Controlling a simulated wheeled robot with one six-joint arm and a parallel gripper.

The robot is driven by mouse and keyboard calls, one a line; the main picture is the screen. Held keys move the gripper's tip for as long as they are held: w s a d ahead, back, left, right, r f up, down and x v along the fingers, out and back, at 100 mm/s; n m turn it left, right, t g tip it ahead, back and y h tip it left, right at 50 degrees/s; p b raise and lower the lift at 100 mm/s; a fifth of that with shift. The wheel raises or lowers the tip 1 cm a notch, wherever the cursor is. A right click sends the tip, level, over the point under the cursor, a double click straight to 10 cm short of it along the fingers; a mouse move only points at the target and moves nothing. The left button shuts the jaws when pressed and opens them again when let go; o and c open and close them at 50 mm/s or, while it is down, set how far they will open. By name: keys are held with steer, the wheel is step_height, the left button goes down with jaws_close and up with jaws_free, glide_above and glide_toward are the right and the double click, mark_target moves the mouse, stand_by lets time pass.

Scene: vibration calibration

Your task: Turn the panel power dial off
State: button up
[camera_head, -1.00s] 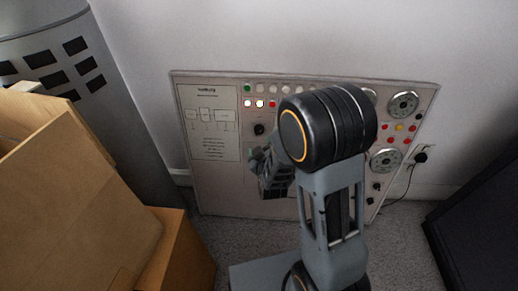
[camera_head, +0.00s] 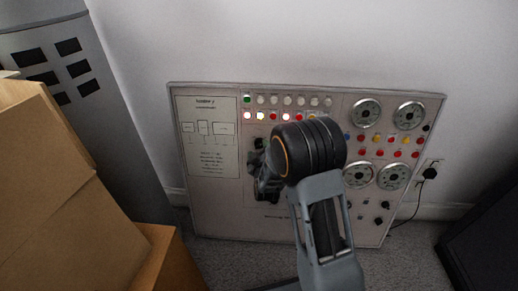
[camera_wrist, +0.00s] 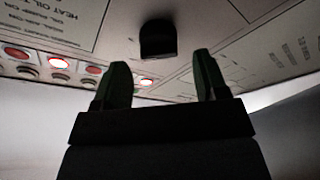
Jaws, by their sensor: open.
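The control panel (camera_head: 215,205) leans against the wall. A black dial (camera_wrist: 157,40) stands out from its face in the wrist view, just beyond and between my two fingertips and apart from both. In the head view, a small black knob (camera_head: 259,143) shows just above my gripper, likely the same dial. My gripper (camera_wrist: 160,75) is open and empty, its fingers pointing at the panel. In the head view my gripper (camera_head: 262,180) is dark and partly hidden by my arm, close to the panel face.
Lit red and white lamps (camera_head: 260,115) and round gauges (camera_head: 366,112) are on the panel. Cardboard boxes (camera_head: 60,190) stand at the left, before a grey cylinder (camera_head: 110,120). A dark object (camera_head: 490,240) is at the lower right. A cable plug (camera_head: 429,173) is right of the panel.

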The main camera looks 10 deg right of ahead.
mark_target(259, 145)
steer(key=shift+w+d, duration=0.15)
steer(key=shift+w, duration=1.2)
steer(key=shift+c, duration=0.2)
steer(key=c, duration=0.9)
steer(key=shift+o, duration=0.2)
